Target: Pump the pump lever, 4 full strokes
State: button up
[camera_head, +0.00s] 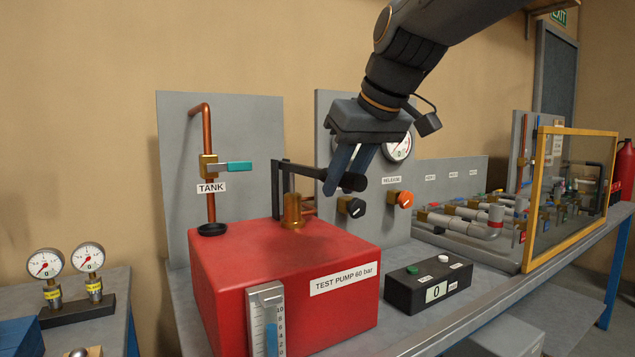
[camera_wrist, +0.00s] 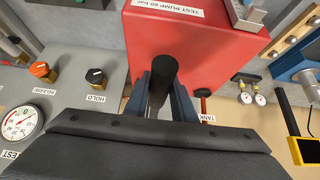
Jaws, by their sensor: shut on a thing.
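The pump lever (camera_head: 302,170) is a dark bar with a black grip, running right from a post on top of the red test pump box (camera_head: 228,268). It looks about level. My gripper (camera_head: 341,188) is shut on the lever's black grip from above. In the wrist view the grip (camera_wrist: 163,72) sits between the two blue-grey fingers of my gripper (camera_wrist: 164,88). A brass cylinder (camera_head: 292,211) stands under the lever on the box. The counter box (camera_head: 428,286) reads 0.
A pressure gauge (camera_head: 398,148) is partly behind my gripper. A copper pipe with a teal-handled valve (camera_head: 234,167) stands at left.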

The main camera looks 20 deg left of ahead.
jog(key=shift+s+f, duration=0.1)
jog(key=shift+f, duration=0.2)
